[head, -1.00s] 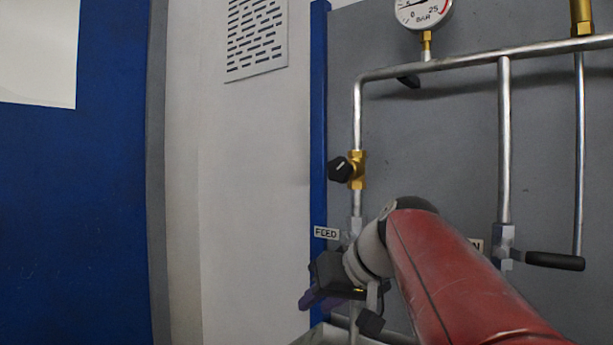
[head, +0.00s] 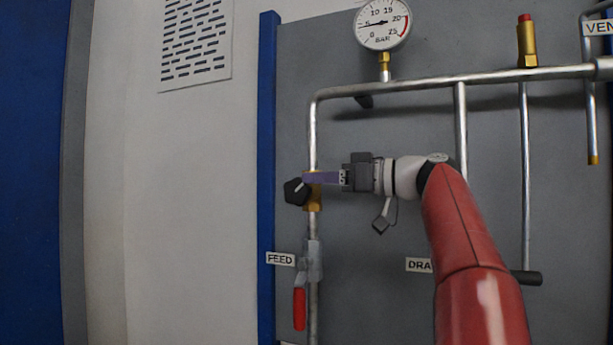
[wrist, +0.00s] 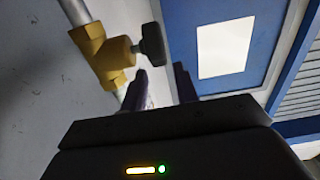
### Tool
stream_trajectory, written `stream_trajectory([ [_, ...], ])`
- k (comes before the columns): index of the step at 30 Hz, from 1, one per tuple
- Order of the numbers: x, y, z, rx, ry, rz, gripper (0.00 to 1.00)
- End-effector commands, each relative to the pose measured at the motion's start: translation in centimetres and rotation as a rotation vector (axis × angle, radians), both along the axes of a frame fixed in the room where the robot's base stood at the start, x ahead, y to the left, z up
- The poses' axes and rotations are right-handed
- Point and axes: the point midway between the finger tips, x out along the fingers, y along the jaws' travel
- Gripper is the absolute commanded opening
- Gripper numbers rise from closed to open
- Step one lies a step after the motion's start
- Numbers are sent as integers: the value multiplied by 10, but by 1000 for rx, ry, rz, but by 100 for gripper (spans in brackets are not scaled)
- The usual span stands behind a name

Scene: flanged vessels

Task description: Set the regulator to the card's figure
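The regulator is a brass body (head: 313,203) on the left vertical pipe, with a black knob (head: 297,191) bearing a white mark on its left. My gripper (head: 308,178) has purple fingers and reaches in from the right at the regulator's height. In the wrist view, its two fingers (wrist: 160,84) are apart with nothing between them. The black knob (wrist: 151,44) lies just beyond the fingertips; contact cannot be told. The gauge (head: 382,23) has its needle near 5 bar. A white sheet (wrist: 226,48) hangs on a blue surface in the wrist view; no writing is readable.
A red-handled valve (head: 299,308) by the FEED label (head: 281,259) stands below the regulator. A black-handled valve (head: 528,278) is at the lower right. A brass valve with a red cap (head: 527,42) rises above the top pipe (head: 440,83). A blue post (head: 267,170) stands to the left.

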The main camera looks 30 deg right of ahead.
Motion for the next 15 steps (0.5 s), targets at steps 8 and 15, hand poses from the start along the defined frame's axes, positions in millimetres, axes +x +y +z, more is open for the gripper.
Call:
stream_trajectory([
  [8,20,16,1,-1,0,0,30],
  [15,22,17,0,-1,1,-1,30],
])
